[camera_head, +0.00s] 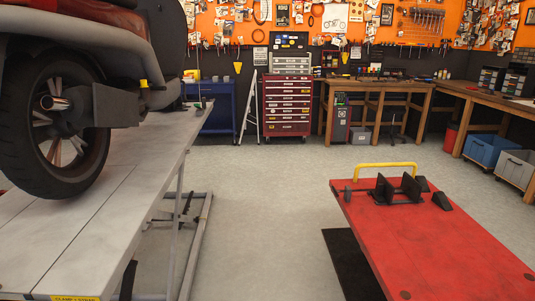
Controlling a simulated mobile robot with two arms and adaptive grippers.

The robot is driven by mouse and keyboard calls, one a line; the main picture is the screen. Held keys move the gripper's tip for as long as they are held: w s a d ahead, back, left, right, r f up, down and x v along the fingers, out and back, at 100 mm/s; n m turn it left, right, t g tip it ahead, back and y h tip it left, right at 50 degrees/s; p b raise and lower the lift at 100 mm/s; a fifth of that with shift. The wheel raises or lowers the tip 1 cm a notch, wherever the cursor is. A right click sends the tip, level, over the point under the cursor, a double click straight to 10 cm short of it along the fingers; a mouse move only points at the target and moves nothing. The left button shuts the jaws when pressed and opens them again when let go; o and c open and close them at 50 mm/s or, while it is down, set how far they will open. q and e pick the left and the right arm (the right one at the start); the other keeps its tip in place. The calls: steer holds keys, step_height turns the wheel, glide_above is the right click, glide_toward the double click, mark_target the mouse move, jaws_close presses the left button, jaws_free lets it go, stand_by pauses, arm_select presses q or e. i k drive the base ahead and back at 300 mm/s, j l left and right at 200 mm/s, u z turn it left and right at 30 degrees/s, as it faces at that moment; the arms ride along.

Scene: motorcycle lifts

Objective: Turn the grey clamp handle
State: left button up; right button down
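A black wheel clamp (398,188) with upright plates sits at the far end of the red lift table (450,245). A small dark handle-like part (348,192) sticks out at the clamp's left side; it is too small to tell whether it is the grey clamp handle. Another small upright part (201,97) shows at the far end of the grey lift table (105,215) on the left. Neither of my grippers is in view.
A motorcycle (60,120) stands on the grey lift. A yellow bar (384,166) rises at the red lift's far edge. Grey floor (270,210) lies clear between the lifts. A red tool chest (287,105) and wooden workbenches (375,88) line the back.

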mark_target(336, 192)
steer(key=i+l+z, duration=0.1)
steer(key=i+z, duration=0.2)
steer(key=i, duration=0.75)
steer(key=i+j+z, duration=0.3)
steer(key=i, duration=0.75)
steer(key=l, duration=0.1)
